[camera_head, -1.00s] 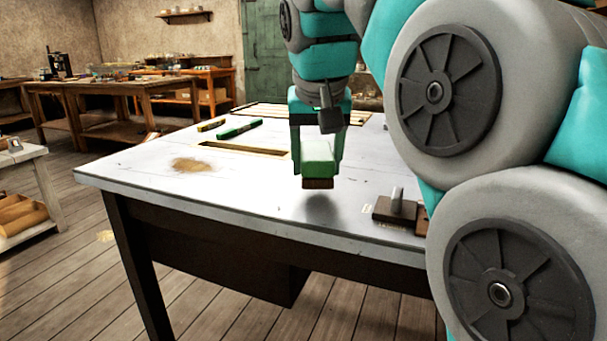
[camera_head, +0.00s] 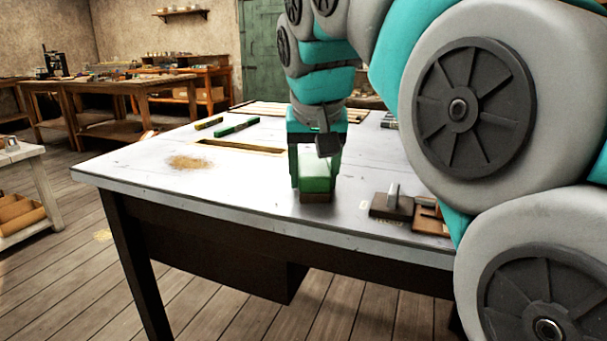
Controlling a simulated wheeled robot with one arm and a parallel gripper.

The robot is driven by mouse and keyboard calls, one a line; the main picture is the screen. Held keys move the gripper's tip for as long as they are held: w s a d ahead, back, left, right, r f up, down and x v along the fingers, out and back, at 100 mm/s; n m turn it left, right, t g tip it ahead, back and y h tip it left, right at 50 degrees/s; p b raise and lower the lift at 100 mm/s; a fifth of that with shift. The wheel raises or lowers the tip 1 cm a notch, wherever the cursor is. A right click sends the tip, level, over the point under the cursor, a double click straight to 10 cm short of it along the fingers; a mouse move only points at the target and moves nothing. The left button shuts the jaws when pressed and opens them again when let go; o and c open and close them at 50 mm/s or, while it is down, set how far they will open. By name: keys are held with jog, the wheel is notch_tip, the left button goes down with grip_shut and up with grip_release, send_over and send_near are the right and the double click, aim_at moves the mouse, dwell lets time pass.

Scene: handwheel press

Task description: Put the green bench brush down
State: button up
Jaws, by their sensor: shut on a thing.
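The green bench brush (camera_head: 316,178) has a green body with a brown lower edge. My gripper (camera_head: 315,168) points down and is shut on the brush, over the right part of the pale worktable (camera_head: 140,173). The brush is upright, its brown edge at or very close to the tabletop; I cannot tell for certain whether it touches. The fingers partly cover the brush's sides.
A patch of sawdust (camera_head: 190,162) lies at the left. A yellow bar (camera_head: 209,123) and a green bar (camera_head: 237,128) lie behind it near a slot (camera_head: 240,147). A dark block with a metal upright (camera_head: 392,205) stands to the brush's right.

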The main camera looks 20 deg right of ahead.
aim_at(314, 166)
jog(key=o, duration=1.2)
jog(key=shift+s+f+g, duration=0.1)
jog(key=shift+f+g, duration=0.2)
jog(key=shift+f, duration=0.45)
jog(key=shift+c, duration=0.2)
jog(key=shift+o, duration=0.2)
jog(key=shift+r+p, duration=0.3)
jog(key=shift+r, duration=0.25)
jog(key=shift+v, duration=3.95)
